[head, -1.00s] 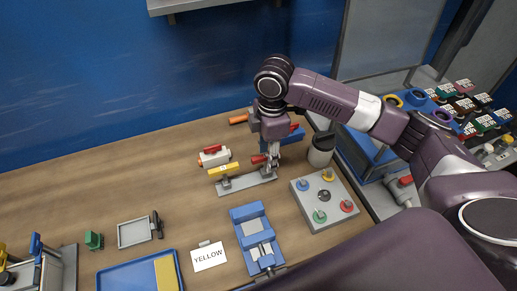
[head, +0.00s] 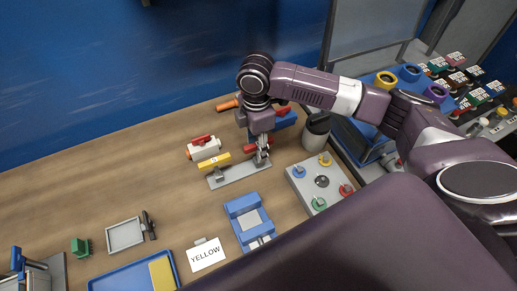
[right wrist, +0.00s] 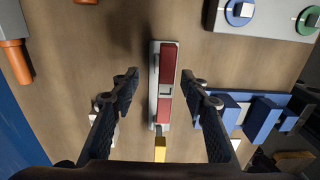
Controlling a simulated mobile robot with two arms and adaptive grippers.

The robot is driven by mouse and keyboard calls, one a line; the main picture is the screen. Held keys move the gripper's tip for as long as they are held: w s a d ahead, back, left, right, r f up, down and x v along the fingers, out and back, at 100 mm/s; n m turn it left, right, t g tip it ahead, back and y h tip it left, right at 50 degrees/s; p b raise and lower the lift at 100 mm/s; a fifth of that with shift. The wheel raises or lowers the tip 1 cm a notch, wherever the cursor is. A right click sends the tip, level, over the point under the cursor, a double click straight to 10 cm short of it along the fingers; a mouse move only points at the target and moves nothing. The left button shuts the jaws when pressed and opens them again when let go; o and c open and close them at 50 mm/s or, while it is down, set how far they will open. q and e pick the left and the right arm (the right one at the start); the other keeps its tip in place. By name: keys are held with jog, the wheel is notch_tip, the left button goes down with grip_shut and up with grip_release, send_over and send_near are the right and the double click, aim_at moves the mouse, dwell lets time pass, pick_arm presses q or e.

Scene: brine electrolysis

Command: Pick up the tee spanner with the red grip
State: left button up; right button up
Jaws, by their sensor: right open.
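The tee spanner's red grip (right wrist: 168,64) shows from above in the right wrist view, as red bar sections on a narrow grey rack. Its shaft is hidden beneath. My right gripper (right wrist: 167,88) is open, with one finger on each side of the red grip and apart from it. In the head view the right gripper (head: 262,153) is over the right end of the grey rack (head: 240,173) and largely hides the red grip. A yellow-gripped tool (head: 214,162) stands at the rack's left end. My left gripper is not in view.
A grey panel with coloured knobs (head: 322,181) is right of the rack. A blue fixture (head: 247,222) is in front. A white and red tool (head: 203,148) lies behind left, and a dark-topped container (head: 316,131) stands behind right.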

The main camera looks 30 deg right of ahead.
jog(key=f, duration=0.1)
jog(key=f+p, duration=0.1)
jog(key=f, duration=0.1)
jog(key=shift+s+d+f, duration=0.2)
jog(key=shift+s+f, duration=0.05)
jog(key=shift+s, duration=0.15)
jog(key=shift+f, duration=0.3)
jog(key=shift+w, duration=0.1)
jog(key=shift+c, duration=0.5)
jog(key=c, duration=0.5)
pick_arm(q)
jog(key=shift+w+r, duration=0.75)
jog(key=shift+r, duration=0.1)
pick_arm(e)
grip_shut()
